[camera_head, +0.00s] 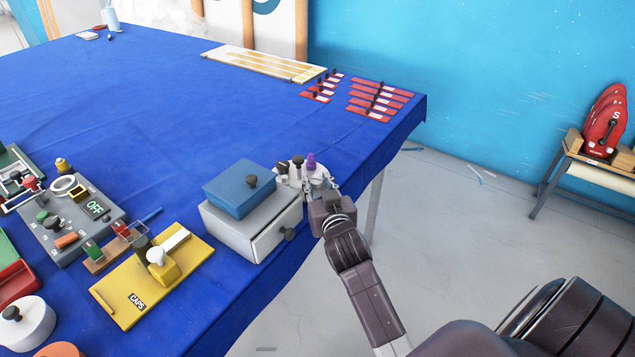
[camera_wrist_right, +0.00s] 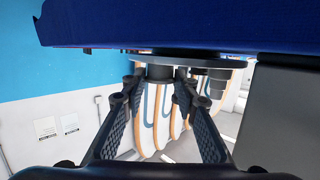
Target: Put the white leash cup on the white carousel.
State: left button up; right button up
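The white carousel (camera_head: 287,184) stands at the table's right edge beside the grey drawer box, with several small dark, purple and pale pieces on it. My right gripper (camera_head: 326,187) is at its right side. In the right wrist view, which seems upside down, the open fingers (camera_wrist_right: 160,88) stand either side of a dark-looking post (camera_wrist_right: 160,72) on the carousel's disc (camera_wrist_right: 200,62). Contact cannot be told. I cannot tell whether this post is the white leash cup. A white round pot with a dark knob (camera_head: 36,316) is at the lower left. My left gripper is out of view.
The grey drawer box (camera_head: 240,228) with a blue box (camera_head: 239,189) on top is close left of the carousel. A yellow caps board (camera_head: 123,303) and a grey device (camera_head: 62,226) lie further left. Red strips (camera_head: 368,111) lie behind. The table's middle is clear.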

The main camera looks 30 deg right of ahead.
jog(key=shift+o, duration=0.8)
jog(key=shift+s+r, duration=0.1)
jog(key=shift+r, duration=0.05)
jog(key=b+v, duration=0.1)
jog(key=v, duration=1.1)
